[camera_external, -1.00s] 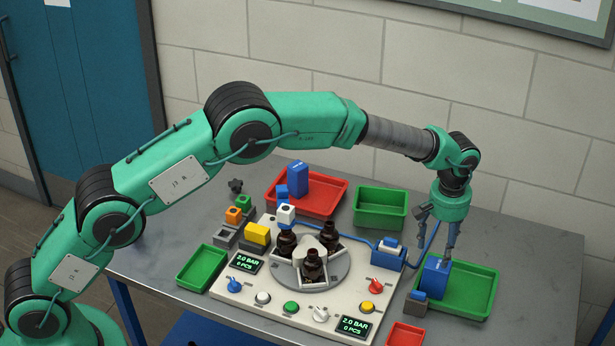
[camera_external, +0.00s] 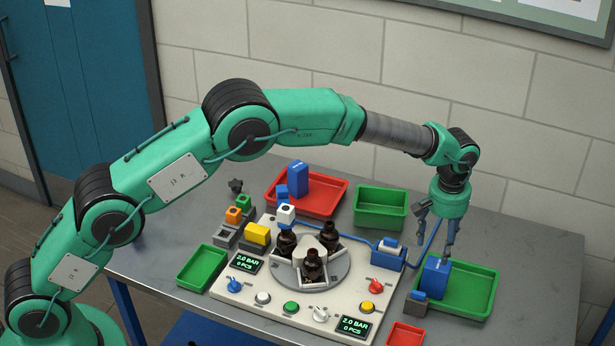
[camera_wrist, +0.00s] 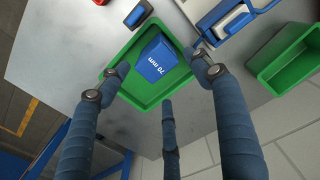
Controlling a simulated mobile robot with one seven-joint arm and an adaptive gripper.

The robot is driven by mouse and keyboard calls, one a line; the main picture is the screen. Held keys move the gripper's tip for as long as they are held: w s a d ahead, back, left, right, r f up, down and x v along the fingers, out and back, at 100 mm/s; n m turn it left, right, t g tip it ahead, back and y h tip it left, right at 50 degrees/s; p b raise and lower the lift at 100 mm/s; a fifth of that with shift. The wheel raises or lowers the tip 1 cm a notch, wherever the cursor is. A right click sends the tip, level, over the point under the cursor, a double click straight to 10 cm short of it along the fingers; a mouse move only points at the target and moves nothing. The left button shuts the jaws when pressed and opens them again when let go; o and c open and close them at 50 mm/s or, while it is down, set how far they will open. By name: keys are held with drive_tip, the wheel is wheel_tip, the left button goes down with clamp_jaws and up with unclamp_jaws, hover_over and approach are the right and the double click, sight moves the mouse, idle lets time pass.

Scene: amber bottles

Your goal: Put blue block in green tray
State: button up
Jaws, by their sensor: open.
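A blue block (camera_external: 436,277) marked "70 mm" stands inside the front right green tray (camera_external: 482,308), at its left side. In the wrist view the block (camera_wrist: 158,58) lies within the rim of the green tray (camera_wrist: 146,99). My gripper (camera_external: 436,233) is above the block with its fingers spread and apart from it. In the wrist view my gripper (camera_wrist: 159,76) shows its fingers around the block's outline, holding nothing. Another blue block (camera_external: 298,178) stands in the red tray (camera_external: 325,204) at the back.
A blue and white device (camera_external: 388,254) stands left of the tray, and a small grey and blue piece (camera_external: 416,302) sits by its left edge. Other green trays are at the back (camera_external: 380,222) and left (camera_external: 202,268). A panel with brown bottles (camera_external: 312,265) fills the middle.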

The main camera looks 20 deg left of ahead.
drive_tip(key=a+r+t+h, duration=0.1)
drive_tip(key=a+r+t, duration=0.1)
drive_tip(key=a+r, duration=2.45)
drive_tip(key=s+a+r, duration=0.2)
drive_tip(key=a, duration=0.4)
drive_tip(key=s+a+r, duration=0.2)
drive_tip(key=a+r, duration=0.1)
drive_tip(key=a, duration=0.3)
drive_tip(key=s+a+r+t, duration=0.1)
drive_tip(key=s+a+r, duration=0.1)
drive_tip(key=s+a, duration=0.6)
drive_tip(key=s+a+r+t, duration=0.1)
drive_tip(key=s+a+r, duration=0.2)
drive_tip(key=s+a, duration=0.45)
drive_tip(key=s+a+f, duration=0.2)
drive_tip(key=s+a, duration=0.4)
drive_tip(key=s, duration=0.2)
drive_tip(key=s+a+f+t+y, duration=0.1)
drive_tip(key=s+a+f, duration=0.2)
drive_tip(key=s+a, duration=0.3)
drive_tip(key=s, duration=0.2)
drive_tip(key=shift+s+f, duration=0.35)
